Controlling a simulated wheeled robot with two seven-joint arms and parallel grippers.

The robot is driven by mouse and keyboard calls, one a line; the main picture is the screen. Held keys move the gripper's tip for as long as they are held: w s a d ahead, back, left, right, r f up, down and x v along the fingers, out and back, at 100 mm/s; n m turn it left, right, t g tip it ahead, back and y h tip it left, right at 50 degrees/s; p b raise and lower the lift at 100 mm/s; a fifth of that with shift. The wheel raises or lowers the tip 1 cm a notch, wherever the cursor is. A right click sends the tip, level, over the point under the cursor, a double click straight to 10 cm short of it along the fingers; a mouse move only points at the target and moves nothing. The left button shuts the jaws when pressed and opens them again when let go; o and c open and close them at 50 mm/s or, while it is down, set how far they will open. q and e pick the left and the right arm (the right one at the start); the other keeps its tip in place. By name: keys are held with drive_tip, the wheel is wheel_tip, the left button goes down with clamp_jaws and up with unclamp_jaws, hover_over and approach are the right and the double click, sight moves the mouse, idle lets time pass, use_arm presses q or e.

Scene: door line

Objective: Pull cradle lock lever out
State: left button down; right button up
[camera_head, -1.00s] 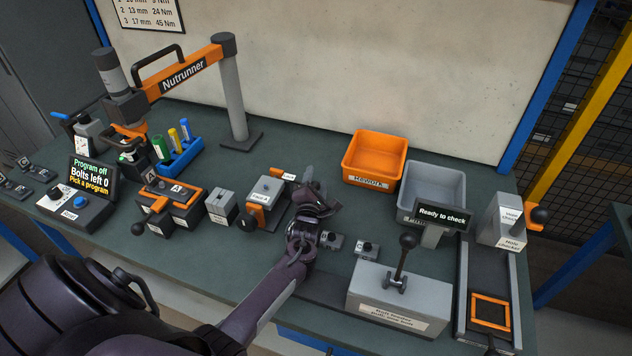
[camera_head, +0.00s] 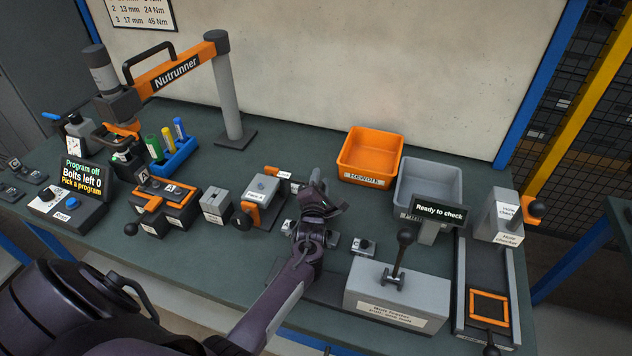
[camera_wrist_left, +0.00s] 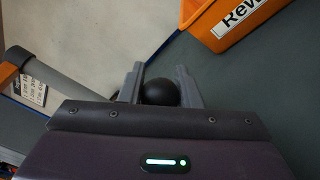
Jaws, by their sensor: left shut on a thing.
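The cradle (camera_head: 262,188) is a grey block with an orange front part, left of my left gripper in the head view. An orange piece and a white label (camera_head: 284,175) sit at its back right, toward my gripper. My left gripper (camera_head: 320,188) is right of the cradle. In the left wrist view, its two fingers (camera_wrist_left: 158,78) are shut on a round black knob (camera_wrist_left: 158,92), which I take to be the lock lever's knob. In the head view the gripper hides this knob and most of the lever. My right gripper is not in view.
An orange Rework bin (camera_head: 370,155) and a grey bin (camera_head: 430,187) stand behind and right of my gripper. A grey box with an upright black-knobbed lever (camera_head: 397,295) is at the front right. The Nutrunner arm (camera_head: 176,70) stands at the back left.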

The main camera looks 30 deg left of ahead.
use_arm(q)
drive_tip(key=shift+d, duration=0.2)
drive_tip(key=c, duration=1.4)
unclamp_jaws()
drive_tip(key=o, duration=0.3)
drive_tip(key=shift+d, duration=0.1)
drive_tip(key=shift+o, duration=0.2)
drive_tip(key=shift+r, duration=0.3)
wheel_tip(320, 180, up, 19)
drive_tip(key=b, duration=0.2)
drive_tip(key=shift+r, duration=0.15)
drive_tip(key=shift+c, duration=0.4)
